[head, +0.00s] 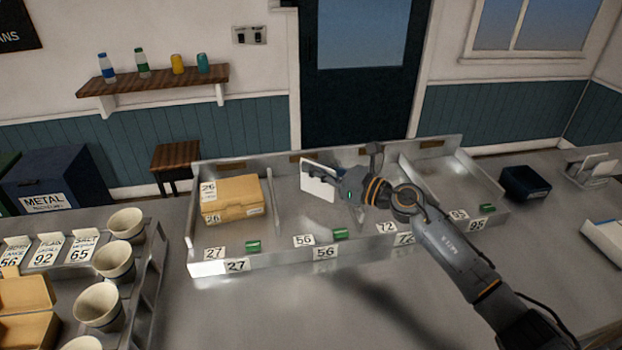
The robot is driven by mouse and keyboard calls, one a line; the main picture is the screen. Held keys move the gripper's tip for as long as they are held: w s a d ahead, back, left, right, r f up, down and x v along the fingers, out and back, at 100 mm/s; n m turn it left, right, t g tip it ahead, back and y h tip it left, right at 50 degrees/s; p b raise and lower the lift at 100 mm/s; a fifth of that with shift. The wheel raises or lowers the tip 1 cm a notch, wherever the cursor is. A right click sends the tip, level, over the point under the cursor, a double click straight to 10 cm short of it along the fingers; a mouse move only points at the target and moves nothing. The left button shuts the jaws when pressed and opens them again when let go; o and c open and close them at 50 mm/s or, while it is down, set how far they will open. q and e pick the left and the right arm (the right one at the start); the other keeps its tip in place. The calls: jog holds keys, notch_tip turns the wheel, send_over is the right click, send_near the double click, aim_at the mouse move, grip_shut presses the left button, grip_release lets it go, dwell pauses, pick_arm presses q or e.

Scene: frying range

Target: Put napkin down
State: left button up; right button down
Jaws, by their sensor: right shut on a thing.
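My right gripper (338,177) is shut on a white, flat napkin (317,189). It holds the napkin steeply tilted over the compartment marked 56 of a divided metal tray (276,258). I cannot tell whether the napkin's lower edge touches the tray. My right arm reaches in from the lower right and covers part of the compartments behind it. My left gripper is not in view.
A tan carton (231,199) fills much of the compartment marked 27. A metal holder with white sheets (592,168) and a dark blue box (525,182) stand at right. Several cups (114,262) stand in a rack at left. The counter in front is clear.

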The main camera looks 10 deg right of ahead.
jog(key=f, duration=0.2)
jog(key=a+f+p, duration=0.1)
jog(key=shift+s+f, duration=0.25)
jog(key=shift+s, duration=0.05)
jog(key=shift+d+f, duration=0.1)
jog(key=shift+f, duration=0.3)
jog(key=shift+f, duration=0.1)
jog(key=c, duration=1.5)
grip_release()
